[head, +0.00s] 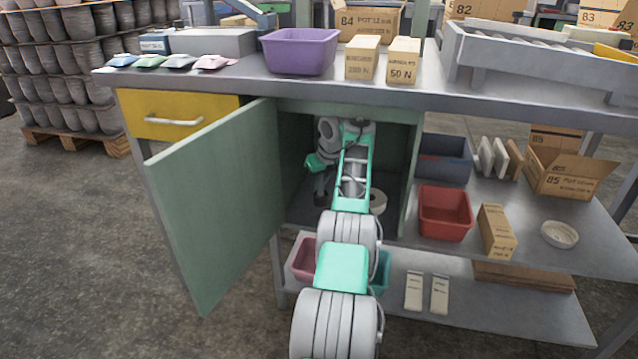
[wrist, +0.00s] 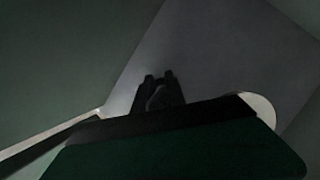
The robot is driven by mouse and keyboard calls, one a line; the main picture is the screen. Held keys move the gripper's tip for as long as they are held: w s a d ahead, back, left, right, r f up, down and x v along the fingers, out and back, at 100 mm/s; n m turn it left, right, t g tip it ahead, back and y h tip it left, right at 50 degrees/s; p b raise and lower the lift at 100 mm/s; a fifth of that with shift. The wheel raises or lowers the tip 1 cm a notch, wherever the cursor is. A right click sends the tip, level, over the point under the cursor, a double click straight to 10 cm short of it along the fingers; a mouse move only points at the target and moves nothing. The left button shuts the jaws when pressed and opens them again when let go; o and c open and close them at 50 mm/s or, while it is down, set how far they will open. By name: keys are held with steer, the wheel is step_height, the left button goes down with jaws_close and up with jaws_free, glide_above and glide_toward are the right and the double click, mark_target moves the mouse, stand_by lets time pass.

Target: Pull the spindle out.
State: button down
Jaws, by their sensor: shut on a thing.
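In the dark wrist view, my gripper (wrist: 160,77) shows two black fingers close together. They are shut on a small dark grey piece, which I take to be the spindle (wrist: 157,98). Its full shape and lower end are hidden by the gripper and shadow. A pale round thing (head: 378,202) lies on the cabinet floor to the right of my gripper, partly behind my arm. A pale curved edge also shows at right in the wrist view.
The green cabinet door (head: 215,205) stands open on the left. The cabinet's right wall (head: 402,180) is close to my arm. A red bin (head: 445,212) and a carton (head: 496,231) stand on the shelf at right. A purple bin (head: 300,50) is on the bench top above.

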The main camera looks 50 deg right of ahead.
steer(key=shift+r+p, duration=0.6)
steer(key=shift+r, duration=0.1)
stand_by(0.5)
steer(key=shift+r+p, duration=2)
steer(key=shift+r, duration=0.2)
